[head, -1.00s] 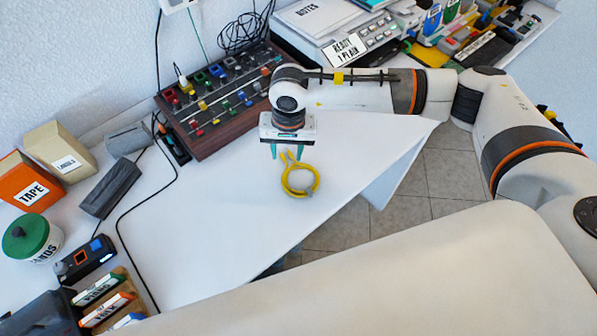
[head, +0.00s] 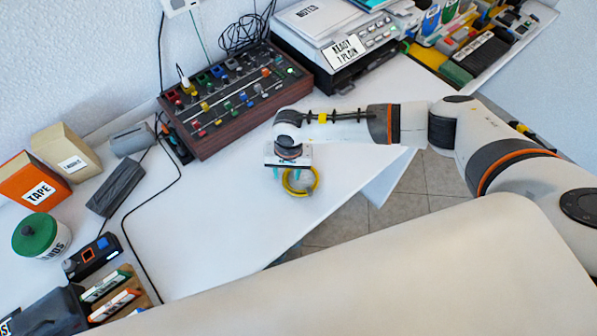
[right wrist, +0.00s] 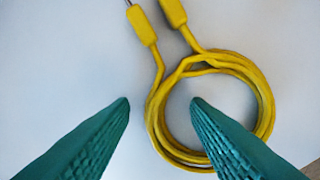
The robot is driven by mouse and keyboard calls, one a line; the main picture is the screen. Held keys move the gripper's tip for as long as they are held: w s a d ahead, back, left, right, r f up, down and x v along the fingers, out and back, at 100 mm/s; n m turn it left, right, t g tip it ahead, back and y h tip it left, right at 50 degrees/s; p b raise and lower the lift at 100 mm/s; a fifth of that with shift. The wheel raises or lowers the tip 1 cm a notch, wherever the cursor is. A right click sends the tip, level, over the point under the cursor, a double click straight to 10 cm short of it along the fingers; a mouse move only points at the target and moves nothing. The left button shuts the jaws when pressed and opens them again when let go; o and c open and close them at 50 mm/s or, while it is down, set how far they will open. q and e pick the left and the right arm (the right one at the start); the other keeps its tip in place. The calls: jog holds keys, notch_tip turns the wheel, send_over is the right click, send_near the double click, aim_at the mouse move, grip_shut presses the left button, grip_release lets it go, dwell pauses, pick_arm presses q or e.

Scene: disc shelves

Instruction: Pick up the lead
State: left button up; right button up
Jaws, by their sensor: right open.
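The lead is a yellow coiled cable (head: 301,191) lying on the white table near its front edge. In the right wrist view the lead (right wrist: 262,95) shows as a ring of several turns, with two yellow plugs at the top. My right gripper (head: 288,174) is over the coil, its teal fingers pointing down. In the right wrist view the fingers of the right gripper (right wrist: 160,103) are apart with nothing held. The left part of the coil lies between the fingertips, and the right fingertip shows inside the ring. Whether the fingers touch the table is unclear. My left gripper is not in view.
A wooden-sided mixer panel (head: 225,141) with coloured knobs stands behind the gripper. A printer (head: 352,65) is at the back right. A black cable (head: 128,215) crosses the table at left, near a grey block (head: 115,187). The table between is clear.

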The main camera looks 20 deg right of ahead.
grip_shut()
